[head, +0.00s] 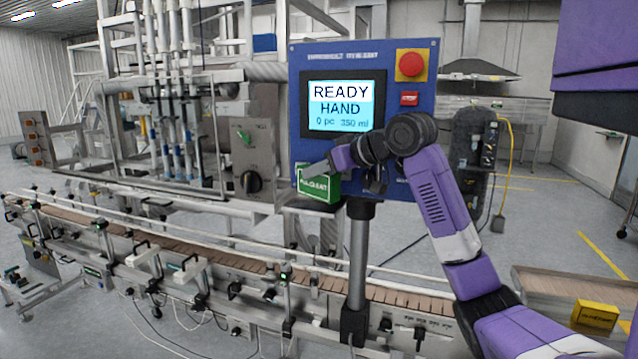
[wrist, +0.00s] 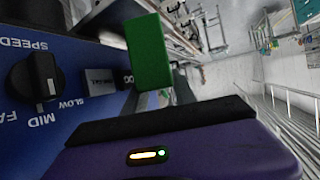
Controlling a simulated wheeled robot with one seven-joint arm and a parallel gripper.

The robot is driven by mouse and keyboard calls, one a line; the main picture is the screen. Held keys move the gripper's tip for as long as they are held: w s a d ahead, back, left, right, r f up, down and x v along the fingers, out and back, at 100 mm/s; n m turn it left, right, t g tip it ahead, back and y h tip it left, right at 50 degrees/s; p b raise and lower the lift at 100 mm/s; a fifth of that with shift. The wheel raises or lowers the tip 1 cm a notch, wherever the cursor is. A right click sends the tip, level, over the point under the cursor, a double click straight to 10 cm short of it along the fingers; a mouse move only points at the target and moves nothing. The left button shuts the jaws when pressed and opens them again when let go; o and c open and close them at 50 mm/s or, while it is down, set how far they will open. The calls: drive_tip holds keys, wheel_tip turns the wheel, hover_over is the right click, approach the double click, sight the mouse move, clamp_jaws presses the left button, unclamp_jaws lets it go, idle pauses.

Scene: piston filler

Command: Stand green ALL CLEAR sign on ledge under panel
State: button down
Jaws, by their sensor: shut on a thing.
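The green sign (head: 319,186), with white lettering too small to read surely, is at the lower left corner of the blue panel (head: 300,75). My gripper (head: 325,168) is shut on it and holds it roughly upright in front of the panel. In the wrist view the sign shows as a plain green block (wrist: 148,52) beyond my fingers (wrist: 155,98), with the blue panel face (wrist: 65,130) on the left. I cannot make out the ledge; my arm and the sign cover the panel's lower edge. I cannot tell whether the sign touches anything below.
The panel carries a lit screen (head: 341,106), a red stop button (head: 410,65) and a knob (wrist: 35,85) close to my gripper. A grey post (head: 362,255) stands below it. The conveyor (head: 230,255) runs in front.

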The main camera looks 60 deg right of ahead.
sight(319, 183)
drive_tip(key=shift+f, duration=1.7)
drive_tip(key=shift+f, duration=0.15)
drive_tip(key=c, duration=1)
unclamp_jaws()
drive_tip(key=shift+r, duration=0.2)
drive_tip(key=b+v, duration=0.1)
drive_tip(key=v, duration=1.1)
drive_tip(key=shift+b, duration=0.4)
